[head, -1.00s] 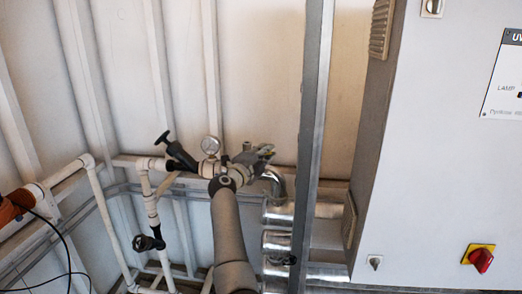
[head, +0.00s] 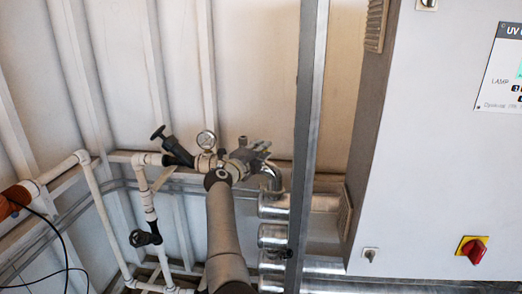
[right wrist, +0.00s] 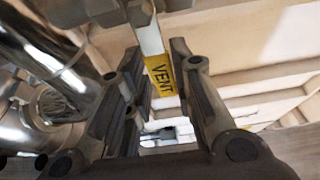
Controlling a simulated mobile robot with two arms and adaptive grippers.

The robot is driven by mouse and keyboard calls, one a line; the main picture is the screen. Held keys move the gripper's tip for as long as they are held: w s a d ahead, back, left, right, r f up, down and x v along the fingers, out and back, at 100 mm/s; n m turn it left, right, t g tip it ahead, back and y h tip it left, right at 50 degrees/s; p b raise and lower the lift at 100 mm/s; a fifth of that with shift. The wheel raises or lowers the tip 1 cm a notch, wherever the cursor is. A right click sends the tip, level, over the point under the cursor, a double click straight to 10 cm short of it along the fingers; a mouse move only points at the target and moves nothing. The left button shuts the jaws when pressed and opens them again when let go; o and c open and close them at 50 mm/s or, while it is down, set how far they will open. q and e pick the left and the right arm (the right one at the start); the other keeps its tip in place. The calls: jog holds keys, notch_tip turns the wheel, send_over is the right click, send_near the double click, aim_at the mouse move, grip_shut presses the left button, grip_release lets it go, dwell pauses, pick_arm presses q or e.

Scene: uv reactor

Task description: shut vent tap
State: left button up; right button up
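A yellow label reading VENT (right wrist: 162,76) shows in the right wrist view, on a pale strip between the fingers of my right gripper (right wrist: 155,50). The strip runs up towards a grey piece at the top of that view; I cannot tell whether this is the tap's lever. The fingers stand apart on either side of the label, with a gap visible. My left gripper is not in view.
Shiny metal pipes (head: 272,205) lie close to the right of my right arm, behind a grey upright post (head: 307,130). A grey cabinet (head: 420,150) with a red switch (head: 472,249) fills the right side.

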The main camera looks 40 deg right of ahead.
jog(key=shift+o, duration=0.9)
jog(key=shift+r, duration=0.1)
jog(key=shift+a, duration=0.1)
jog(key=v, duration=0.7)
jog(key=shift+a, duration=0.2)
